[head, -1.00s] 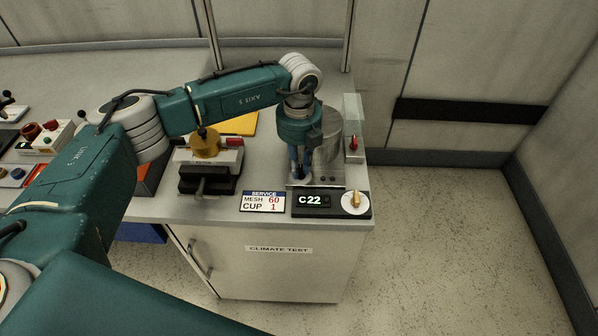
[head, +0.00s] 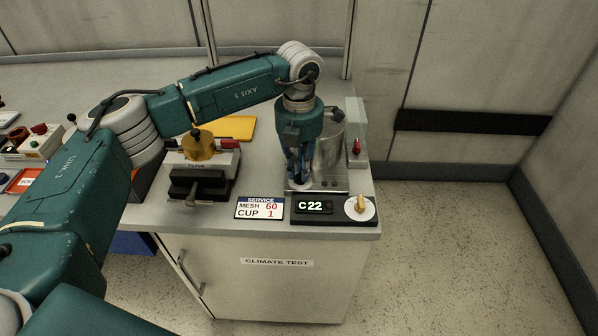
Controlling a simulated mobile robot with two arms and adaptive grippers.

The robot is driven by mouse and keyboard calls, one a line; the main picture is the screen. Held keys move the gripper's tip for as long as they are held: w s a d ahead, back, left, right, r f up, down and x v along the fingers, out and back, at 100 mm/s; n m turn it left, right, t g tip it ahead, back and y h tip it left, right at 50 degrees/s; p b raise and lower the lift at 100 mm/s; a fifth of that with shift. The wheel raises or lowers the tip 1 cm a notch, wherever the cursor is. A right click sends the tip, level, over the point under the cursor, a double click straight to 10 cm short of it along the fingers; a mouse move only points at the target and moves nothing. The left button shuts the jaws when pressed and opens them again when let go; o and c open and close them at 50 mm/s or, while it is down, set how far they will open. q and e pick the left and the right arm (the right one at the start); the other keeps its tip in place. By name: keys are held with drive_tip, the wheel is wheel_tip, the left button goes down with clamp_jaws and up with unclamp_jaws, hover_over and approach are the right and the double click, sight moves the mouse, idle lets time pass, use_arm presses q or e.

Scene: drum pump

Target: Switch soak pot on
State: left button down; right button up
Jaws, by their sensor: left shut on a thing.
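A steel cylinder (head: 329,150), apparently the soak pot, stands on a metal plate at the right end of the counter, partly hidden behind my left gripper. My left gripper (head: 299,183) points down at the pot's front left. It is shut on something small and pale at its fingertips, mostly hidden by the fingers. In front is a black control box reading C22 (head: 315,207), with a brass knob (head: 361,204) on a white dial. A red lever (head: 357,147) is on the grey upright box (head: 355,117) right of the pot. My right gripper is not in view.
A black vise-like fixture (head: 203,182) with a brass round part (head: 199,145) stands left of the gripper, before a yellow sheet (head: 236,128). Open floor lies right of the counter.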

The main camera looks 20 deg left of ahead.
use_arm(q)
drive_tip(key=shift+m, duration=0.4)
drive_tip(key=c, duration=1.7)
unclamp_jaws()
drive_tip(key=shift+o, duration=0.2)
drive_tip(key=shift+r, duration=0.1)
